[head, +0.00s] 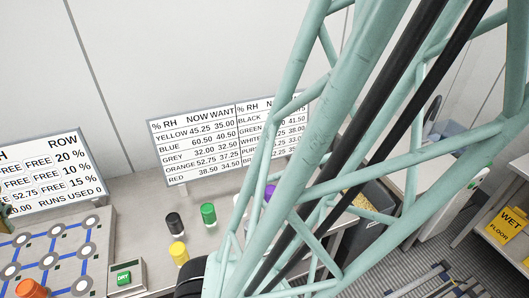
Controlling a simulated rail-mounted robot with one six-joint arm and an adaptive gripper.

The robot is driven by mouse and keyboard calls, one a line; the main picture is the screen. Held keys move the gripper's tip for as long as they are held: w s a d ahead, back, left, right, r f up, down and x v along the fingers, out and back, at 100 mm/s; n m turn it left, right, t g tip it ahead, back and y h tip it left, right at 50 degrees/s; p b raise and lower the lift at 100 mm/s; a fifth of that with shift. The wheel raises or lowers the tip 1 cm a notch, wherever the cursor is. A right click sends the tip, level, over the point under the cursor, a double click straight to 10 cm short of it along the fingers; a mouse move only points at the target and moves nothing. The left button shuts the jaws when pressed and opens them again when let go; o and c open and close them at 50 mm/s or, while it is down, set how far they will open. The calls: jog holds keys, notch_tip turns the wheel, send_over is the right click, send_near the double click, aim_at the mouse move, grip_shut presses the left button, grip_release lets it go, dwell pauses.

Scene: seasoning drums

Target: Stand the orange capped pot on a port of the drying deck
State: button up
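The drying deck (99,246) is a grey panel at the lower left with blue lines joining several round ports, such as the port (49,260). An orange pot (30,289) shows at the deck's near left part, in the bottom left corner. The frame edge cuts off its lower part, so I cannot tell whether it stands on a port or how it is held. My mint lattice arm crosses the right half of the view. My gripper's fingers cannot be made out. A small brownish part at the left edge is too cropped to name.
Black (174,223), green (208,214) and yellow (179,252) pots stand on the bench right of the deck. A purple pot (269,192) is partly behind my arm. A green DRY button box (125,278) adjoins the deck. Two sign boards (222,143) (42,172) stand behind.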

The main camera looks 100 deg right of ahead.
jog(key=s+a+r+y, duration=0.1)
jog(key=s+a+r, duration=0.1)
jog(key=s+a, duration=0.3)
jog(key=s, duration=0.4)
jog(key=shift+s+a+r, duration=0.15)
jog(key=shift+s+a, duration=0.05)
jog(key=shift+a, duration=0.1)
